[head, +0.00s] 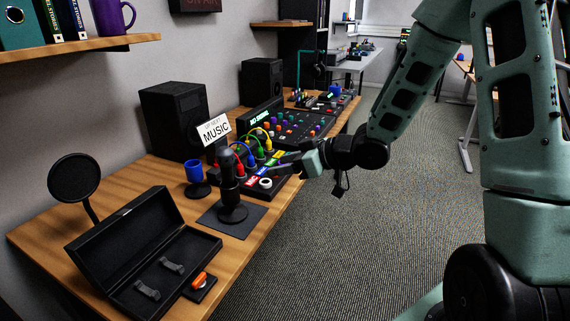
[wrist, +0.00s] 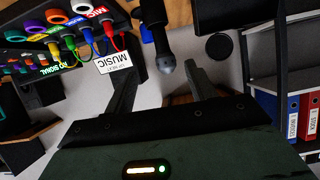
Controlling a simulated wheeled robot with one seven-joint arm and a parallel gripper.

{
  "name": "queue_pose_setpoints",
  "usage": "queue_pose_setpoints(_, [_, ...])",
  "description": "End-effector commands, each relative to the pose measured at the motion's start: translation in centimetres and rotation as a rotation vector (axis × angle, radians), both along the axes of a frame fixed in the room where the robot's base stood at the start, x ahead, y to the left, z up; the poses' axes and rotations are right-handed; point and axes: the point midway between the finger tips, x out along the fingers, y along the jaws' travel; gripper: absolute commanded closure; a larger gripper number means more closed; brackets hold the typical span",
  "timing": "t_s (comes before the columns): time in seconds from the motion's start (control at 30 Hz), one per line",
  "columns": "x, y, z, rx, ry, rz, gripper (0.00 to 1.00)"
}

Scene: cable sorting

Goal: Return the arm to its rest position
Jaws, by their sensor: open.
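My arm reaches in from the right in the head view. My gripper (head: 287,164) hangs over the front edge of the desk, close to the colored cable panel (head: 272,178). In the wrist view my gripper (wrist: 160,88) has its two dark fingers spread apart with nothing between them. Red, yellow, green and blue cables (head: 262,146) are plugged into the panel and arch up behind the fingers. The black microphone (head: 230,180) stands upright on a dark mat just left of my gripper; it also shows in the wrist view (wrist: 165,50).
The wooden desk (head: 150,175) also holds an open black case (head: 130,245), a blue cup (head: 194,172), a MUSIC sign (head: 216,129), a mixer (head: 295,125) and two speakers (head: 175,115). A shelf (head: 80,47) juts out above. The carpeted floor (head: 340,245) right of the desk is clear.

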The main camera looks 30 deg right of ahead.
Motion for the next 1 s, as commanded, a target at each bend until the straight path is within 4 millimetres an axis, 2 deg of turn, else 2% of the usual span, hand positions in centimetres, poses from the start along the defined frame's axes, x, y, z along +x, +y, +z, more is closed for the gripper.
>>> queue_pose_setpoints(0.57, [0.0,0.0,0.0,0.000,0.000,0.000,0.44])
queue_pose_setpoints(0.67, [0.0,0.6,0.2,-0.021,0.013,0.000,0.44])
queue_pose_setpoints(0.77, [-0.2,2.4,0.6,-0.090,0.059,-0.010,0.44])
queue_pose_setpoints(0.87, [-1.3,5.0,1.1,-0.199,0.144,-0.030,0.44])
queue_pose_setpoints(0.97, [-3.8,7.8,1.8,-0.314,0.250,-0.051,0.44])
queue_pose_setpoints(1.0, [-5.2,8.8,2.1,-0.356,0.297,-0.056,0.44])
